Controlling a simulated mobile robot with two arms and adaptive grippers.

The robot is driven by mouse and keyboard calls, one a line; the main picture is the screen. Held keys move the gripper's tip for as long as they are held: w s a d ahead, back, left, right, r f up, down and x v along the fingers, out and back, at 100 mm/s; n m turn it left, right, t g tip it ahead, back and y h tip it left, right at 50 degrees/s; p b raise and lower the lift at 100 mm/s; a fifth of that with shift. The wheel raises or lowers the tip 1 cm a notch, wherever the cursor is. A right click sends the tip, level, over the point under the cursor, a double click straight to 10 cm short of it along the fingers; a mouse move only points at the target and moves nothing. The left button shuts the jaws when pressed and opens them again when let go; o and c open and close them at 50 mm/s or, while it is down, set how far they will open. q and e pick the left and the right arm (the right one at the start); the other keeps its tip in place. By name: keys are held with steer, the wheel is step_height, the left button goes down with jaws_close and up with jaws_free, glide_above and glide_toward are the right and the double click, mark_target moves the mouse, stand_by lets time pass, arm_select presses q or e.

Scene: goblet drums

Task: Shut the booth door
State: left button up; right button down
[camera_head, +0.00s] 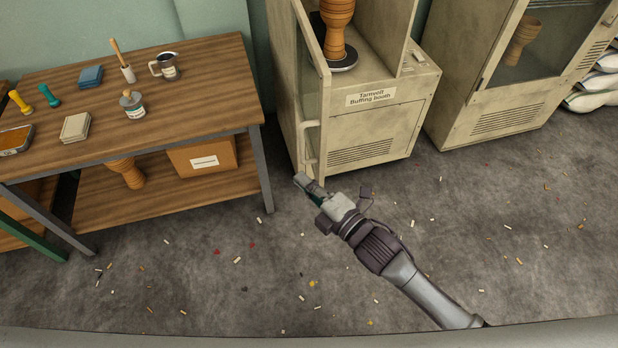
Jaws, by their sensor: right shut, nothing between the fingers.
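The buffing booth (372,118) is a cream cabinet at top centre with a label on its front. Its glass-paned door (312,75) stands open, hinged at the left and swung out toward me. A pale handle (308,138) runs down the door's near edge. An orange goblet drum (338,28) stands on a dark disc inside the booth. My right gripper (303,182) is shut and empty, just below the lower end of the door handle; I cannot tell whether it touches the door. My left gripper is out of view.
A wooden workbench (205,70) at left holds a mug, a jar, a brush and blocks, with a cardboard box (203,157) and a drum (127,172) on its lower shelf. A second cabinet (505,98) stands right. The chip-strewn floor (220,290) is open.

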mark_target(301, 157)
steer(key=x, duration=0.8)
steer(key=d, duration=0.2)
steer(key=w+d+p, duration=0.1)
steer(key=d, duration=0.1)
steer(key=shift+w, duration=0.15)
steer(key=shift+d, duration=0.2)
